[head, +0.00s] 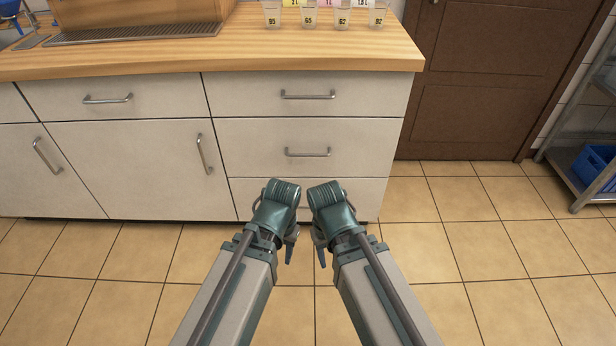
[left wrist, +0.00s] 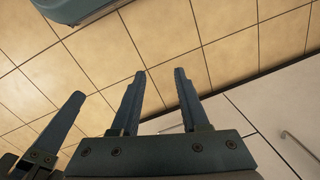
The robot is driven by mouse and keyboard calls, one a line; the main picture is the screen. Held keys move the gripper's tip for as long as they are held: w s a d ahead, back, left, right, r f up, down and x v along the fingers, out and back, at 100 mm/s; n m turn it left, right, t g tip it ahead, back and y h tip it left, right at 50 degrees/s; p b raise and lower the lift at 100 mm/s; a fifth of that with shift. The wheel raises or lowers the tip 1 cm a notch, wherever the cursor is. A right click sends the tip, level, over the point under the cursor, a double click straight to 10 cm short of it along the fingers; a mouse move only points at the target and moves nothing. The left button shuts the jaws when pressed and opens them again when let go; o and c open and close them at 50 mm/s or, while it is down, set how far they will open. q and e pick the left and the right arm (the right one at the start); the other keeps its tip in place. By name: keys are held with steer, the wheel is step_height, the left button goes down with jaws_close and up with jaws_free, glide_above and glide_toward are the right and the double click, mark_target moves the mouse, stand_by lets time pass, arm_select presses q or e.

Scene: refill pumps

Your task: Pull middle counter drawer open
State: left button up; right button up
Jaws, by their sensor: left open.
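The middle counter drawer (head: 260,155) is the second in the right-hand column of the pale counter, and its front is flush and shut. Its metal bar handle (head: 307,153) is in plain view in the head view. My left gripper (head: 290,253) hangs low in front of the bottom drawer, pointing down, apart from the handle. In the left wrist view its fingers (left wrist: 160,80) are apart with nothing between them. My right gripper (head: 320,253) hangs beside it on the right; its finger gap is hidden.
The top drawer (head: 250,96) and bottom drawer (head: 355,195) are shut. A cabinet door (head: 130,170) is to the left. Several labelled cups (head: 309,15) stand on the wooden countertop (head: 320,50). Tiled floor (head: 480,240) is clear; a metal shelf with a blue bin (head: 594,165) stands right.

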arm_select(q)
steer(key=w+a+f+n+h+b, duration=0.1)
steer(key=w+a+f+n+b, duration=0.2)
steer(key=f+b, duration=0.75)
steer(key=n+t+h+b, duration=0.3)
steer(key=n+t+h, duration=0.3)
steer(key=n+t, duration=0.9)
glide_toward(307, 156)
steer(key=b+x, duration=0.2)
steer(key=x, duration=0.8)
steer(key=shift+w+d+f, duration=0.1)
steer(key=shift+w+d, duration=0.05)
steer(key=shift+w, duration=0.15)
arm_select(e)
step_height(307, 156, down, 19)
steer(key=shift+r, duration=0.15)
arm_select(q)
jaws_close()
